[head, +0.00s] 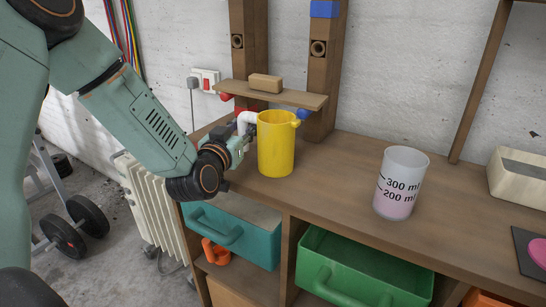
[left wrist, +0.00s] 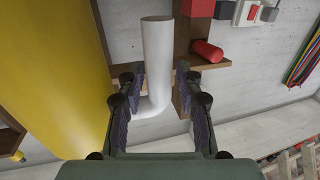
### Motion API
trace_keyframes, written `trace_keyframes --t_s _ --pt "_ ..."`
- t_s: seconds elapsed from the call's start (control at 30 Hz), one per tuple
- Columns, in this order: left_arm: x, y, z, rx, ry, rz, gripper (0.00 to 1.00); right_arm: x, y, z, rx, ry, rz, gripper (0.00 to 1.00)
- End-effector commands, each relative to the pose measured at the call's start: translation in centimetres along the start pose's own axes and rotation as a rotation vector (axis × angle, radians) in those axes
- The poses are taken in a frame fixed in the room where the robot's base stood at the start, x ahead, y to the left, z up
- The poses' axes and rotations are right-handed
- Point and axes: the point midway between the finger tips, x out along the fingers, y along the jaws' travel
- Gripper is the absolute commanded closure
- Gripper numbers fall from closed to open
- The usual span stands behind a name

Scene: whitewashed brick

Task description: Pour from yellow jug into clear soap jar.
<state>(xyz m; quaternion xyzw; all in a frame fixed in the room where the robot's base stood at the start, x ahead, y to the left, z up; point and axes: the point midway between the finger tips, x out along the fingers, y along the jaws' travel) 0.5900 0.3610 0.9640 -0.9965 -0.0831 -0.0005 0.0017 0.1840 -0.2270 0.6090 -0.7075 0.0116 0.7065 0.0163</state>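The yellow jug (head: 276,148) stands upright near the left end of the wooden bench, its spout on the right. Its white handle (head: 243,121) faces left. My left gripper (head: 238,145) is at the handle. In the left wrist view, the open fingers (left wrist: 161,88) lie either side of the white handle (left wrist: 157,55), with a narrow gap visible; the jug's yellow wall (left wrist: 55,75) fills the left. The jug's inside bottom is hidden. The clear soap jar (head: 402,182) stands upright to the right, with pink contents around its 200 ml mark. My right gripper is not in view.
A small shelf (head: 230,87) with a tan block (head: 265,83) is behind the jug. A pale wooden box (head: 520,178) and a dark board (head: 524,250) are at the right. Bench top is clear between jug and jar. A green drawer (head: 365,272) sticks out below.

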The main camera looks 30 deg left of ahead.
Motion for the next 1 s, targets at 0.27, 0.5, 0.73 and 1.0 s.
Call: trace_keyframes --t_s 0.27,0.5,0.73,1.0 --pt "0.09 0.00 -0.02 0.001 0.000 0.000 0.81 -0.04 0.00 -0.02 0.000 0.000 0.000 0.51" --pt "0.07 0.00 -0.02 0.001 0.000 0.000 1.00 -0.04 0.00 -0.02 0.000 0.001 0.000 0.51" --pt "0.07 0.00 -0.04 0.001 0.001 0.000 1.00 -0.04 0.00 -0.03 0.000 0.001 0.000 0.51" --pt "0.06 0.00 -0.04 0.001 0.001 0.000 1.00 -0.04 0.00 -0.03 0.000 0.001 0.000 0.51"
